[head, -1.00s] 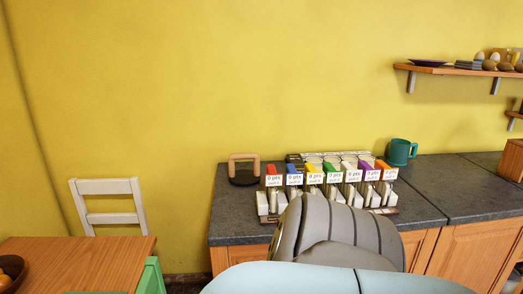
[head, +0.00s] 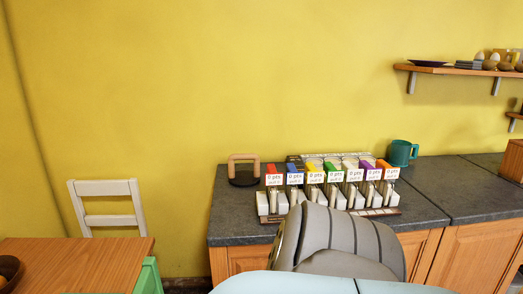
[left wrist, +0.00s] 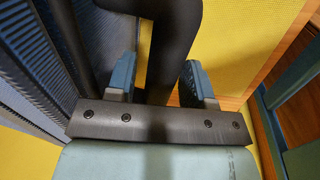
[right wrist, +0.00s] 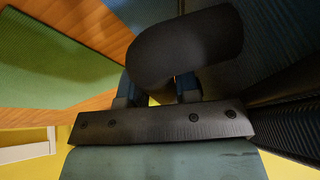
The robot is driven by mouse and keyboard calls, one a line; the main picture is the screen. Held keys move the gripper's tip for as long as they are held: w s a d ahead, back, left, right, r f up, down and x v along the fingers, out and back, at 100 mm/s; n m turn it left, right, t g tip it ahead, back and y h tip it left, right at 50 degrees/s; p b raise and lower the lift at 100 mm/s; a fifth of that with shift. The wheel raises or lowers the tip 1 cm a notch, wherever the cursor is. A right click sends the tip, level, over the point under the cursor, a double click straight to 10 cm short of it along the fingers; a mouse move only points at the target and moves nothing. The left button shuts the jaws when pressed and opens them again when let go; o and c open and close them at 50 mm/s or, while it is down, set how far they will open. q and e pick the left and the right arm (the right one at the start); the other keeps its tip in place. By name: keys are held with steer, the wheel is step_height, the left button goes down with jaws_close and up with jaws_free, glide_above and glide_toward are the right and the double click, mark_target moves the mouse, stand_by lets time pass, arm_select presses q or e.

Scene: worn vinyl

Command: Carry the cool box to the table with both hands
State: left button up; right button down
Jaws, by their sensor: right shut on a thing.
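The cool box is out of the head view. In the left wrist view its dark blue ribbed side (left wrist: 38,55) fills the left edge, with a black handle (left wrist: 172,50) beside it. My left gripper (left wrist: 165,85) has its fingers on either side of that handle, with a gap showing at one finger. In the right wrist view a ribbed side (right wrist: 290,115) shows at the right, and my right gripper (right wrist: 160,92) is shut on a thick black handle (right wrist: 190,45). The wooden table (head: 70,262) is at the lower left of the head view.
A white chair (head: 107,205) stands behind the table and a green chair (head: 149,275) at its right edge. A dark counter (head: 430,205) carries a row of labelled dispensers (head: 330,190), a green mug (head: 402,152) and a wooden-handled item (head: 243,171). A bowl (head: 9,268) sits on the table.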

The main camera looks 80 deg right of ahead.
arm_select(q)
steer(key=shift+o, duration=0.6)
arm_select(e)
steer(key=shift+r, duration=0.1)
arm_select(q)
steer(key=shift+s, duration=0.1)
arm_select(e)
steer(key=c, duration=0.8)
jaws_free()
arm_select(q)
steer(key=shift+r, duration=0.1)
